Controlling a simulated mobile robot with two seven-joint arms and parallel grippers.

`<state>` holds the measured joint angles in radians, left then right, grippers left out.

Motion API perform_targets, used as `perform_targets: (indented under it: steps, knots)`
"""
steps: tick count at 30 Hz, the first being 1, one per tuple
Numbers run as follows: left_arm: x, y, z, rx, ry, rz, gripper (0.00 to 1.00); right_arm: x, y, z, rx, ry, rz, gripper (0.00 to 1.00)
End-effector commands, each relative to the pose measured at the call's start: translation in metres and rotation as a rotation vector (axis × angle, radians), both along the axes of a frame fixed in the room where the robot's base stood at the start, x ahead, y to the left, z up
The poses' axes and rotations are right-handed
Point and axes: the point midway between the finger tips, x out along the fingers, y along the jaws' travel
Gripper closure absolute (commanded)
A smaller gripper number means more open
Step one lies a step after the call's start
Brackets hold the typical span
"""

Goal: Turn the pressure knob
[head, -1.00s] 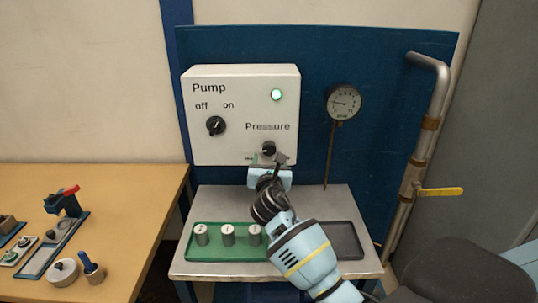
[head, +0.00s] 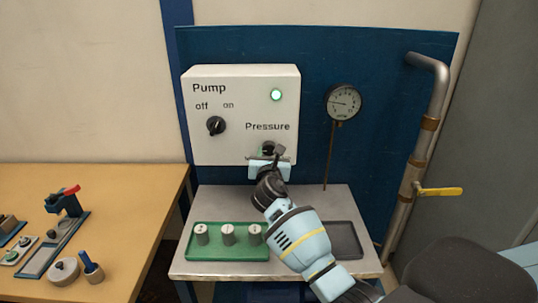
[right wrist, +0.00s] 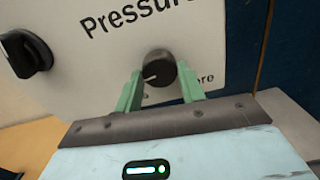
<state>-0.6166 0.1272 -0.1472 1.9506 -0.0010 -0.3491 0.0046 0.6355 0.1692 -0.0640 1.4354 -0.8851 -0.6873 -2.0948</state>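The pressure knob (head: 268,147) is a round black knob at the lower right of the white pump panel (head: 240,100), below the word "Pressure". In the right wrist view the knob (right wrist: 160,68) has a white mark pointing to the lower left. My right gripper (head: 268,155) is right at the panel; in the head view it hides part of the knob and its labels. In the right wrist view the green fingers of my right gripper (right wrist: 160,80) stand apart, one on each side of the knob, with slight gaps showing. My left gripper is not in view.
A black pump switch (head: 216,126) sits left of the knob; a green lamp (head: 277,95) is lit above. A pressure gauge (head: 343,102) and a pipe with a yellow lever (head: 440,191) stand right. A green tray (head: 205,256) with metal weights lies below the panel.

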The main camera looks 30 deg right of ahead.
Motion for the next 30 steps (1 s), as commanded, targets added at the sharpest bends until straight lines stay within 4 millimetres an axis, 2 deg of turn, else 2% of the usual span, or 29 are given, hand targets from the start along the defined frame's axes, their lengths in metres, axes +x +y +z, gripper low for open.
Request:
perform_targets:
  steps: [1,3,14,30]
  knots:
    - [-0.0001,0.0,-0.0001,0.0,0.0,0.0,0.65,0.0,0.0002,-0.0002,0.0,0.0,0.0,0.77]
    - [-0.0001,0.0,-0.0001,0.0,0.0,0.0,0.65,-0.0001,0.0002,-0.0002,0.0,0.0,0.0,0.84]
    - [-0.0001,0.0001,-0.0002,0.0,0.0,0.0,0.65,0.0,0.0003,-0.0004,0.058,-0.035,0.0,0.84]
    - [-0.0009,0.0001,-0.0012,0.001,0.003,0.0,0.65,0.0003,0.0009,-0.0007,0.441,-0.269,0.0,0.84]
